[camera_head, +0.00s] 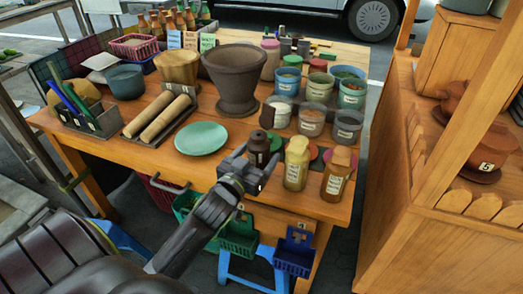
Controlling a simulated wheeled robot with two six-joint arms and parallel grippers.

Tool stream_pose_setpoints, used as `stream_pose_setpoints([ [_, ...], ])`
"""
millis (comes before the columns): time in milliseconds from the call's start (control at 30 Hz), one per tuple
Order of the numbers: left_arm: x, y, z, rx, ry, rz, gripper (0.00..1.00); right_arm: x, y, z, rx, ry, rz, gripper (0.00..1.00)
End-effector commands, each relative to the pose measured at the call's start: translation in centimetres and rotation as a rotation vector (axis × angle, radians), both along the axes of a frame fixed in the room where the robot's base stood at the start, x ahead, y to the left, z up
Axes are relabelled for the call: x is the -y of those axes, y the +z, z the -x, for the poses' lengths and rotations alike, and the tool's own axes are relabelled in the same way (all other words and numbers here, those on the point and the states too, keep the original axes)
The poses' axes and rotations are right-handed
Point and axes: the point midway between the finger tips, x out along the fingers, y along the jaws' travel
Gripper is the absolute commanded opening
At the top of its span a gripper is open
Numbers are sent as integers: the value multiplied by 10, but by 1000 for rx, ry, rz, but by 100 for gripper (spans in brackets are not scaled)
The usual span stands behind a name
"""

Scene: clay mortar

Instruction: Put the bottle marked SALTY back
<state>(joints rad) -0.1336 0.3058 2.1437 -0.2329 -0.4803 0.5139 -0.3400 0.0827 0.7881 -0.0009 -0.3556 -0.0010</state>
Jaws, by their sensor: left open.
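Three labelled bottles stand near the front edge of the wooden table: a dark brown one (259,146), a pale yellow one (296,165) and an amber one (336,174). Their labels are too small to read surely, so I cannot tell which is marked SALTY. Coloured round mats show behind them, including a green one (276,141) and a pinkish-red one (350,160). My left gripper (259,163) is open at the dark brown bottle, its fingers overlapping the bottle's lower part in the picture. I cannot tell whether they touch it. My right gripper is out of view.
A green plate (201,139) lies left of the gripper, with a large dark mortar (237,78) behind it. Several labelled jars (311,121) stand behind the bottles. Baskets (239,240) hang below the front edge. A wooden shelf unit (401,200) stands at right.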

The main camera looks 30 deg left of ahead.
Motion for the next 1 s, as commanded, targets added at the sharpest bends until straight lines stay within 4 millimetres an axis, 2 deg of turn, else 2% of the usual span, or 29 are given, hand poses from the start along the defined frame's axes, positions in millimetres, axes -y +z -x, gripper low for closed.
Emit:
stream_pose_setpoints([
  [200, 4, -2, 46, -3, 2, 0, 74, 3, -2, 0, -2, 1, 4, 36],
  [433, 8, -1, 80, -3, 1, 1, 74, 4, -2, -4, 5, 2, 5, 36],
  [633, 9, 0, 91, 0, 1, 1, 74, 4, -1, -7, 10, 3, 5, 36],
  [1000, 10, 0, 92, 0, 1, 0, 74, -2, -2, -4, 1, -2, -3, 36],
])
